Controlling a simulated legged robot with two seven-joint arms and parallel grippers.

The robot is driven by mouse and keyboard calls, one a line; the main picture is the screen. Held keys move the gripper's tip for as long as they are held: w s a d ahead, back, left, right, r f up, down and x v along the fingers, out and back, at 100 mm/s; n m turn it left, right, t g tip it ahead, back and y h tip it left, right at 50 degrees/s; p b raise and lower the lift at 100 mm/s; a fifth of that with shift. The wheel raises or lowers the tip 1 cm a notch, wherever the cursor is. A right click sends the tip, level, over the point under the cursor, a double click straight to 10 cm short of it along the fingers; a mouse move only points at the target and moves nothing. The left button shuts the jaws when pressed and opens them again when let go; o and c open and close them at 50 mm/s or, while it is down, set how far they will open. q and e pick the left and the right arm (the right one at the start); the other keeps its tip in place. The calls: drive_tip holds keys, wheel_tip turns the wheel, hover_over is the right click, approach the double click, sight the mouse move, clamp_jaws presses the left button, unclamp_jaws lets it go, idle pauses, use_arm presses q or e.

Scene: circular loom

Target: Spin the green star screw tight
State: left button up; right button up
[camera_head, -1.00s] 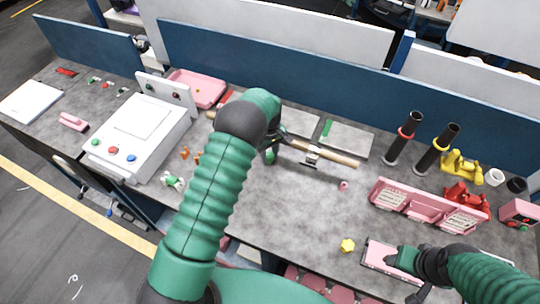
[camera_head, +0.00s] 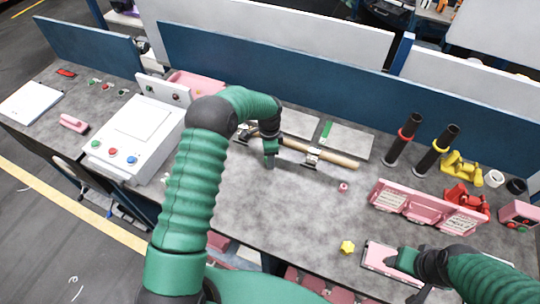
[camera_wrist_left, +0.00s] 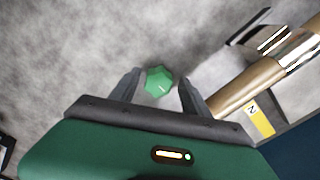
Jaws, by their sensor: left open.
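The green star screw (camera_wrist_left: 159,81) shows in the left wrist view, between the two fingertips of my left gripper (camera_wrist_left: 158,88). The fingers are open, one on each side of it, with a gap to each; how high they are above it I cannot tell. In the head view my left gripper (camera_head: 269,160) points down over the bench beside the wooden rod (camera_head: 335,157), and I cannot make out the screw there. My right gripper (camera_head: 402,259) is at the pink tray (camera_head: 385,268) at lower right; its fingers are unclear.
The rod, with a metal clamp (camera_head: 312,155), lies right of my left gripper. A yellow star knob (camera_head: 347,247) and a small pink piece (camera_head: 343,187) lie on the grey bench (camera_head: 290,215). A white control box (camera_head: 135,130) stands at left. Black tubes and a pink rack (camera_head: 430,207) stand at right.

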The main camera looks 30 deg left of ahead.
use_arm(q)
wheel_tip(320, 180, up, 7)
drive_tip(key=p, duration=0.5)
drive_tip(key=shift+s+r, duration=0.1)
drive_tip(key=shift+s+d+b, duration=0.15)
drive_tip(key=shift+d+b, duration=0.1)
drive_tip(key=shift+b, duration=0.2)
drive_tip(key=s+d+r+n+t+b, duration=0.1)
drive_tip(key=s+d+n+b, duration=0.1)
drive_tip(key=s, duration=0.5)
drive_tip(key=s+d+r+n+b, duration=0.1)
drive_tip(key=s+d+n+b, duration=0.2)
drive_tip(key=s+n, duration=0.2)
drive_tip(key=s+d+r+n+t+b, duration=0.1)
drive_tip(key=s+d+n+b, duration=0.1)
drive_tip(key=s, duration=0.8)
drive_tip(key=shift+d+n+t+b, duration=0.35)
drive_tip(key=shift+n+b, duration=0.4)
drive_tip(key=shift+n, duration=0.15)
